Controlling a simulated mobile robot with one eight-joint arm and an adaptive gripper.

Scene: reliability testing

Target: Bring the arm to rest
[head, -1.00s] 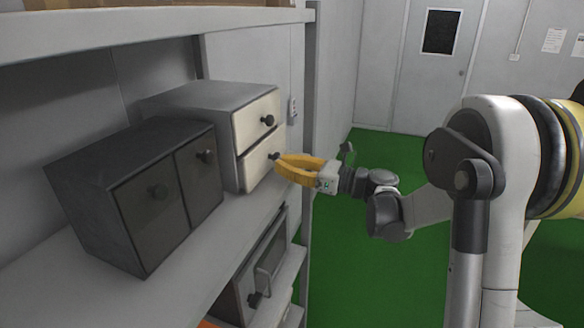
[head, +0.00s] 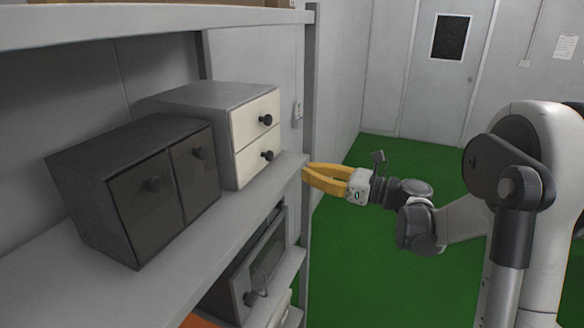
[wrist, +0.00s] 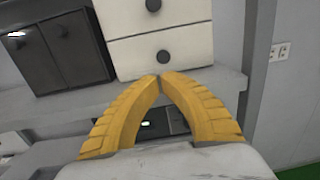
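My gripper (head: 308,175) has two curved yellow fingers and is held in the air just off the shelf edge, to the right of a grey cabinet with white drawers (head: 254,138). In the wrist view the fingertips (wrist: 160,79) come together and nothing shows between them, so it looks shut and empty. The wrist view shows the white drawer fronts (wrist: 190,55) beyond the fingertips. Both white drawers look closed. In the head view my arm reaches in from the right, bent at its joints.
A dark cabinet (head: 103,160) stands on the shelf (head: 150,265) left of the white-drawered one. A grey appliance with a handle (head: 238,287) sits on the lower shelf. A shelf post (head: 307,110) is close to the fingertips. Green floor (head: 345,270) below the arm is clear.

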